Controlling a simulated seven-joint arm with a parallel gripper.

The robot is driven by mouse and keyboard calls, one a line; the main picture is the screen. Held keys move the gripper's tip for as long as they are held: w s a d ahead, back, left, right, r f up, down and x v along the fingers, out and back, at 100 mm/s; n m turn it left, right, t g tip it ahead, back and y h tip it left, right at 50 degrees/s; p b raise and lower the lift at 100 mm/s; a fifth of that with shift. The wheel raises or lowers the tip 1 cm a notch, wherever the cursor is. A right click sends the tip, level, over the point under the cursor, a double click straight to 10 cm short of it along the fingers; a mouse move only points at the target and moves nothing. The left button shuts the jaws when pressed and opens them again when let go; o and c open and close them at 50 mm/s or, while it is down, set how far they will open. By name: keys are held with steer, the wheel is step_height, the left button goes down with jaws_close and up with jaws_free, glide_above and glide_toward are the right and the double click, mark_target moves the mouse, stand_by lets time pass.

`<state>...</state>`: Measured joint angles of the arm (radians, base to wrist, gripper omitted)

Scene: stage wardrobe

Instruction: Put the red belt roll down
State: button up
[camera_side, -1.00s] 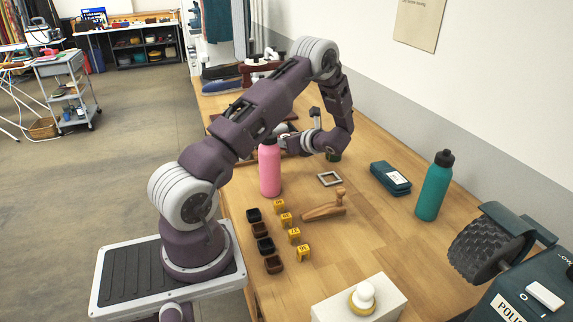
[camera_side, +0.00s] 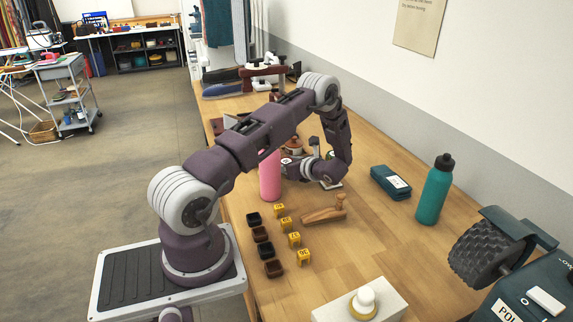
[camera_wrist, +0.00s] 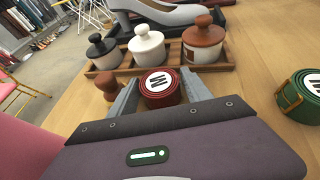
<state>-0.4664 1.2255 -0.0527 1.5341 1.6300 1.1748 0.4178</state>
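The red belt roll (camera_wrist: 160,88) with a white label sits between the two fingers of my gripper (camera_wrist: 160,96) in the wrist view. The fingers press on it from both sides. I cannot tell whether its underside touches the table. In the side view my gripper is low over the table behind the pink bottle (camera_side: 269,176), and the red roll is not clearly visible there. A green belt roll (camera_wrist: 300,97) lies on the table to the right in the wrist view.
Black, white and brown lidded jars (camera_wrist: 147,46) stand on a wooden tray just beyond my gripper. A wooden knob (camera_wrist: 107,86) is beside the left finger. A teal case (camera_side: 390,182), teal bottle (camera_side: 435,188) and yellow number tags (camera_side: 294,239) stand nearer the side camera.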

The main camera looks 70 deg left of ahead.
steer(key=shift+r, duration=0.1)
steer(key=v, duration=1.1)
steer(key=shift+d+r, duration=0.1)
steer(key=shift+d, duration=0.3)
steer(key=s+d+r+n+t+h, duration=0.1)
steer(key=s+d+r+n+h, duration=0.3)
steer(key=d+r, duration=0.5)
steer(key=s+d+r+n+t+h, duration=0.25)
steer(key=s+d+r+n, duration=0.35)
steer(key=d+r, duration=0.3)
steer(key=s+d+r+n+t+h, duration=0.2)
steer(key=s+d+h, duration=0.1)
steer(key=d, duration=0.4)
steer(key=s+d+r+n+t+h, duration=0.2)
steer(key=s+d+n+t+h, duration=0.1)
steer(key=s+d, duration=0.2)
steer(key=shift+s+d+r, duration=0.3)
steer(key=shift+s+d, duration=0.1)
steer(key=shift+d, duration=0.75)
